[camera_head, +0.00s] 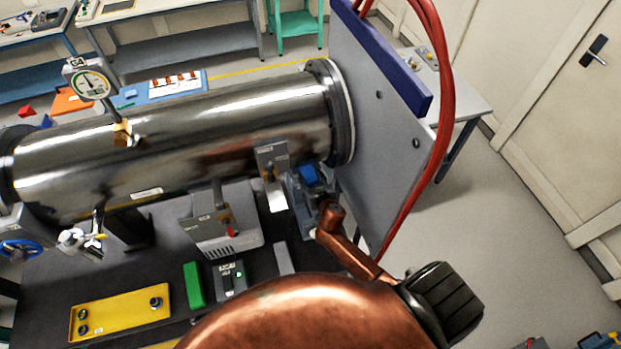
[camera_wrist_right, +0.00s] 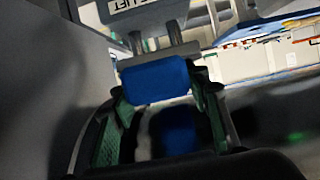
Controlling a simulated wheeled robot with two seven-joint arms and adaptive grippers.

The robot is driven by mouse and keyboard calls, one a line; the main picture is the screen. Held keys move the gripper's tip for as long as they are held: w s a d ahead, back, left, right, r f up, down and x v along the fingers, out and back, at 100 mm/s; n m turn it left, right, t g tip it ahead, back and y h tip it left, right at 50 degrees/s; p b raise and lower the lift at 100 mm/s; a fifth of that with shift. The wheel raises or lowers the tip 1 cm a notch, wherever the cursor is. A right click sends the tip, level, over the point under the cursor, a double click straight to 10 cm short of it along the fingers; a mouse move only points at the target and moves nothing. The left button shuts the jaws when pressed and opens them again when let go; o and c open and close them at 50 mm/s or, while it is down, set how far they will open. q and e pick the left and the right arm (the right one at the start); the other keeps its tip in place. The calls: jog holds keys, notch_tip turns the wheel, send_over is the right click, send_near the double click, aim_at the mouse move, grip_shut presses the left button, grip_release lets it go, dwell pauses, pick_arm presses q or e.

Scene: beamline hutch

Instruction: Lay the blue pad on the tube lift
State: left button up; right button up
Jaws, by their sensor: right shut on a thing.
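The blue pad (camera_wrist_right: 155,80) is between the two green-lined fingers of my right gripper (camera_wrist_right: 158,98) in the right wrist view, and the gripper is shut on it. In the head view the blue pad (camera_head: 309,175) shows under the right end of the steel tube, with my right gripper (camera_head: 304,187) partly hidden by my copper arm. The tube lift (camera_wrist_right: 172,35), a grey part with a LIFT label, two posts and a small plate, is just beyond the pad. In the head view its labelled grey plate (camera_head: 271,153) seems to stand against the tube. Contact between pad and lift is unclear.
The steel tube (camera_head: 200,135) runs above the dark bench. A grey end panel (camera_head: 385,120) and red hoses (camera_head: 447,90) stand close to the right of my gripper. A green block (camera_head: 193,285), a small box (camera_head: 230,279) and a yellow tray (camera_head: 120,308) lie on the bench.

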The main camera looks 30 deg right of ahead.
jog(key=shift+w, duration=0.1)
jog(key=o, duration=1.5)
jog(key=shift+c, duration=0.2)
jog(key=shift+o, duration=0.8)
jog(key=shift+f, duration=0.1)
jog(key=s+f+v, duration=0.1)
jog(key=f+v, duration=0.1)
jog(key=v, duration=1.7)
jog(key=shift+s+a+f, duration=0.25)
jog(key=shift+s, duration=0.1)
